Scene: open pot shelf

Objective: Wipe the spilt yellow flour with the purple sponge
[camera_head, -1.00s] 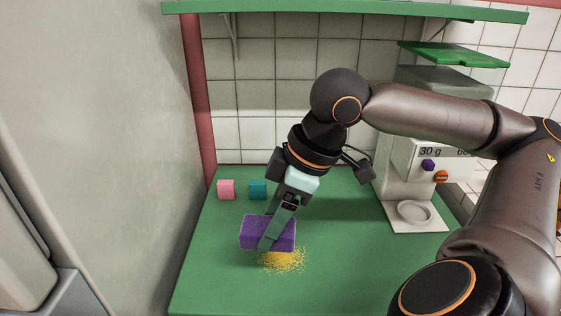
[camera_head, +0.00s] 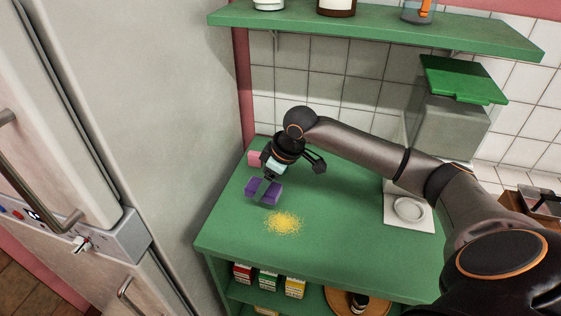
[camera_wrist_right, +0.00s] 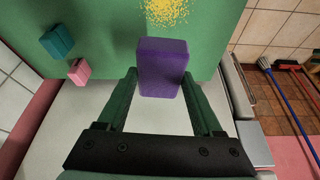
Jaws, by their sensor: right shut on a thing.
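The purple sponge (camera_head: 272,194) is held between the fingers of my right gripper (camera_head: 264,187), which is shut on it. In the right wrist view the sponge (camera_wrist_right: 163,68) sits between the green fingers of my right gripper (camera_wrist_right: 161,80). The yellow flour (camera_head: 283,223) lies as a loose round patch on the green counter (camera_head: 340,210). The sponge is behind and left of the flour, apart from it in the head view. The flour (camera_wrist_right: 166,11) also shows at the top of the right wrist view. I cannot tell whether the sponge touches the counter. My left gripper is out of view.
A pink block (camera_head: 254,158) stands behind the gripper; a teal block (camera_wrist_right: 57,42) shows beside it in the wrist view. A tall fridge-like cabinet (camera_head: 150,120) borders the left. A shelf (camera_head: 380,32) hangs above.

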